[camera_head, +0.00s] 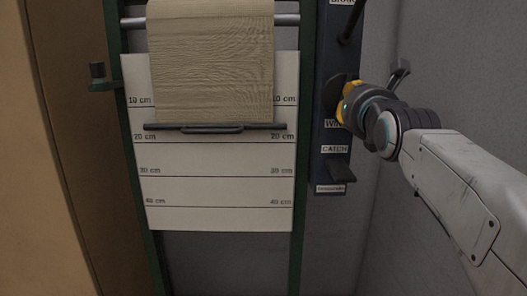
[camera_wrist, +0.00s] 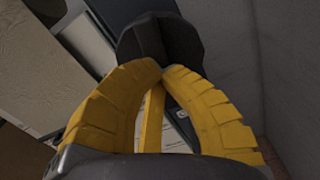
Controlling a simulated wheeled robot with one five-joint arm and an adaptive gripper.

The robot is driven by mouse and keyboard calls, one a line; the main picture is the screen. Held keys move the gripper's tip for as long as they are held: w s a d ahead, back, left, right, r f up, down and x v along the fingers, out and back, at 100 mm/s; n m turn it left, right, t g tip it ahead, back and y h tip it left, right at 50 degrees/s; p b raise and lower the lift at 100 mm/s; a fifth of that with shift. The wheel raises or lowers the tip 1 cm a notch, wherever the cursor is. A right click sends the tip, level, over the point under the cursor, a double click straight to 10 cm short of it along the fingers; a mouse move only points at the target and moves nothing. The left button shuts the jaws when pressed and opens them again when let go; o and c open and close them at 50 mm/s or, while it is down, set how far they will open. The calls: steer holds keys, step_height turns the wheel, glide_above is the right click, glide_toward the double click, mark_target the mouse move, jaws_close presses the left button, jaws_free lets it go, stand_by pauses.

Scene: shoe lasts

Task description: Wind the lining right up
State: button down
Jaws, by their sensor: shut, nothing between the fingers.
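The lining (camera_head: 212,62) is a beige cloth hanging from a metal roller bar (camera_head: 287,20) in the head view. Its dark bottom bar (camera_head: 214,128), with a handle, lies a little above the 20 cm line of the white scale board (camera_head: 218,190). My gripper (camera_head: 346,108) has yellow fingers and is at the dark panel right of the lining, by a dark knob (camera_head: 333,91) above a partly hidden label starting "WI". In the wrist view, my gripper (camera_wrist: 163,72) is shut and empty, its tips close to the dark knob (camera_wrist: 160,40). I cannot tell whether they touch it.
The dark panel (camera_head: 334,136) also carries a lever (camera_head: 341,170) near the "CATCH" label and another lever (camera_head: 353,20) at the top. A green frame (camera_head: 303,190) borders the board. A dark knob (camera_head: 99,77) sticks out at left. A grey wall stands close on the right.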

steer(key=shift+m, duration=1.7)
steer(key=shift+m+b, duration=0.4)
steer(key=shift+m, duration=1.4)
steer(key=shift+m, duration=1.7)
